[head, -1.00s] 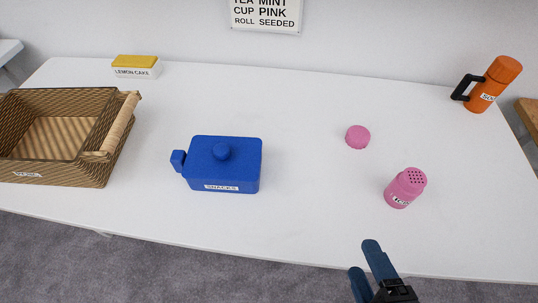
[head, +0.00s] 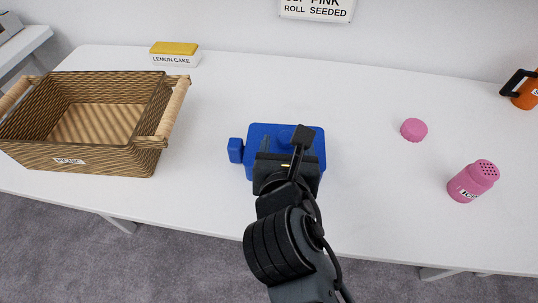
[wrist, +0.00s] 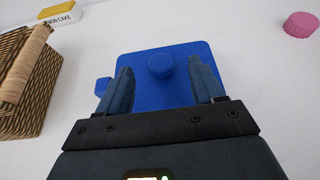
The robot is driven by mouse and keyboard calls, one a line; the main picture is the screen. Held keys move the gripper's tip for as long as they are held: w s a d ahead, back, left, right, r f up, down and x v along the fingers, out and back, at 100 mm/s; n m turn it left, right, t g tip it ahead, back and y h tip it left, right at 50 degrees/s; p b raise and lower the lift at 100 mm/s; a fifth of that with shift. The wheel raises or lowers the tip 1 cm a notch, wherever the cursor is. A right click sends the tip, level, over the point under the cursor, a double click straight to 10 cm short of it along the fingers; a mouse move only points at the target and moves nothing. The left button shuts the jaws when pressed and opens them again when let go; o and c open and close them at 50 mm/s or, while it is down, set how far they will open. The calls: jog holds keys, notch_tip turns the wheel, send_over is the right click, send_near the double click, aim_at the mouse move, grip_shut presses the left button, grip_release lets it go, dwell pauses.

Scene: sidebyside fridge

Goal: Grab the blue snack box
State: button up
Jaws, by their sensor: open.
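The blue snack box (head: 258,134) stands on the white table, with a round knob on its lid and a handle block on its left side. In the head view my arm and gripper (head: 285,142) cover much of its front, and its label is hidden. In the wrist view the blue snack box (wrist: 160,95) lies straight ahead, and its knob shows between my fingers. My gripper (wrist: 160,80) is open, its fingers apart over the box. I cannot tell whether the fingers touch it.
A wicker basket (head: 62,157) stands on the left, with a lemon cake box (head: 175,55) behind it. A pink shaker (head: 473,181), a pink lid (head: 414,129) and an orange flask (head: 526,92) are on the right. The table between the box and the pink things is clear.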

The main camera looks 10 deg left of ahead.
aim_at(286, 137)
jog(key=x, duration=0.6)
jog(key=shift+s+f, duration=0.1)
jog(key=shift+f, duration=0.35)
grip_shut()
